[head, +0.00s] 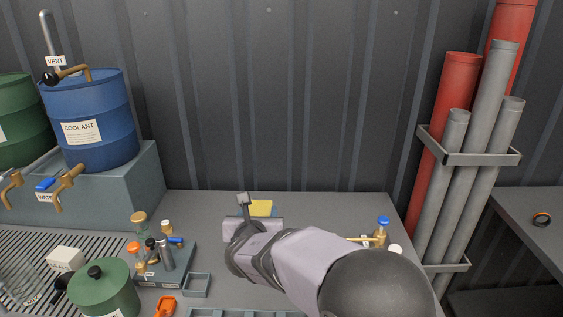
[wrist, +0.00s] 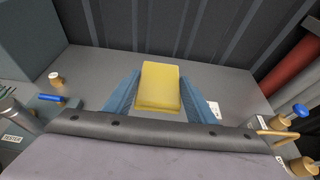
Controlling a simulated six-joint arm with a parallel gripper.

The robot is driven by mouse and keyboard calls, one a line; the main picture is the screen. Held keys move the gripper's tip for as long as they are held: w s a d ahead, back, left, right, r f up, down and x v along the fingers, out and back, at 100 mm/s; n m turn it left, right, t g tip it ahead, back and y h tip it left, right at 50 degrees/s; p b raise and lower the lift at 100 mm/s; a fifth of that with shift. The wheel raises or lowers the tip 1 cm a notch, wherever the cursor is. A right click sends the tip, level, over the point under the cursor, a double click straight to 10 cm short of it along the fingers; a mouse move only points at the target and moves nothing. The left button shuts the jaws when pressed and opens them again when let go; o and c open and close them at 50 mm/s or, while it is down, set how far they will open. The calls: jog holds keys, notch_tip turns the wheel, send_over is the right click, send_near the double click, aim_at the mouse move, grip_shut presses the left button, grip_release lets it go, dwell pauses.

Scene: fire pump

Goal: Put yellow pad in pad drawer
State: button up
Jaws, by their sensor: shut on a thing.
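The yellow pad (wrist: 160,86) is a flat rectangular block between the two blue fingers of my gripper (wrist: 158,95) in the wrist view. My gripper is shut on it, one finger at each long side. In the head view the pad (head: 261,208) shows beyond my gripper (head: 257,211), near the back of the grey bench; my arm hides much of the gripper. I cannot tell whether the pad touches the bench. I cannot make out a pad drawer in either view.
A rack (head: 163,262) with small bottles stands left of my arm, beside a small square tray (head: 197,285). A green pot (head: 100,287) is further left. A brass valve with a blue knob (head: 383,222) stands right.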

jog(key=shift+f+b, duration=4.2)
jog(key=shift+f, duration=5.7)
jog(key=shift+f, duration=0.15)
jog(key=o, duration=1)
jog(key=shift+r, duration=0.2)
jog(key=b+v, duration=0.1)
jog(key=v, duration=0.9)
jog(key=shift+s+r, duration=0.15)
jog(key=shift+s, duration=0.1)
jog(key=shift+o, duration=0.6)
jog(key=shift+s+r, duration=0.25)
jog(key=shift+s, duration=0.4)
